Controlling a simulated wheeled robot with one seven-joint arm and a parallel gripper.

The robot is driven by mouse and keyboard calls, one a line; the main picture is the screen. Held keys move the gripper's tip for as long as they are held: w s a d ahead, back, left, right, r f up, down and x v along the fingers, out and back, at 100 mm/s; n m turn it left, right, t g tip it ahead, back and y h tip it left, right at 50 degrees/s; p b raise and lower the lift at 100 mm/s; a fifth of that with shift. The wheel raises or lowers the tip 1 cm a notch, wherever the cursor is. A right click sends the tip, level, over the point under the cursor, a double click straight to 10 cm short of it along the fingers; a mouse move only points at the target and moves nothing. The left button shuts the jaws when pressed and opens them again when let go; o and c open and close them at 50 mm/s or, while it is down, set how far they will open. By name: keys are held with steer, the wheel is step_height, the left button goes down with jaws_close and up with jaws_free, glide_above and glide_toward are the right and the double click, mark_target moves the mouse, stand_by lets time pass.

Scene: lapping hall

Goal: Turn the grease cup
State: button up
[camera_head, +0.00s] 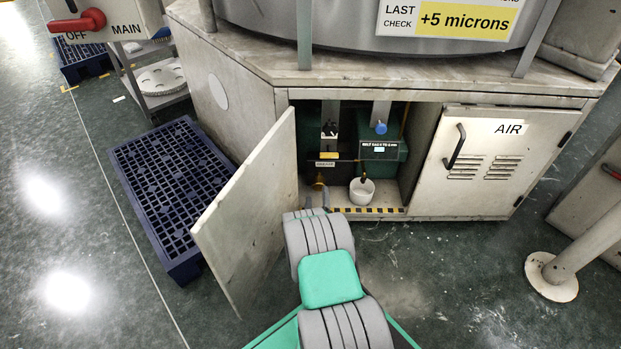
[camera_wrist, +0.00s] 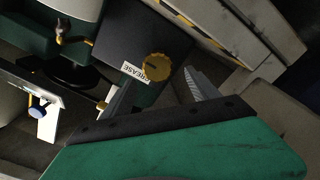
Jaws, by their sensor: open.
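The grease cup (camera_wrist: 157,66) is a round, knurled brass-yellow cap beside a white label reading GREASE (camera_wrist: 134,72). In the head view the cup (camera_head: 319,184) is small, low inside the open cabinet bay. My gripper (camera_wrist: 159,82) is open in the wrist view, with a finger on either side of the cap in the picture. I cannot tell whether either finger touches it. In the head view my gripper (camera_head: 314,199) is at the bay's mouth, just in front of the cup, and its fingers are partly hidden by my wrist.
A white pot (camera_head: 362,191) stands right of the cup. A blue knob (camera_head: 380,128) hangs above it. The open door (camera_head: 250,215) stands left of my arm. The AIR door (camera_head: 485,160) is shut. A striped strip (camera_head: 372,210) edges the sill. A blue pallet (camera_head: 165,180) lies left.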

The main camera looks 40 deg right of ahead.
mark_target(318, 187)
steer(key=b+x, duration=0.3)
steer(key=x, duration=0.3)
steer(key=shift+d+f+b, duration=0.15)
steer(key=shift+d+b, duration=0.2)
steer(key=shift+w+d, duration=0.2)
steer(key=shift+w, duration=0.2)
steer(key=c, duration=1.4)
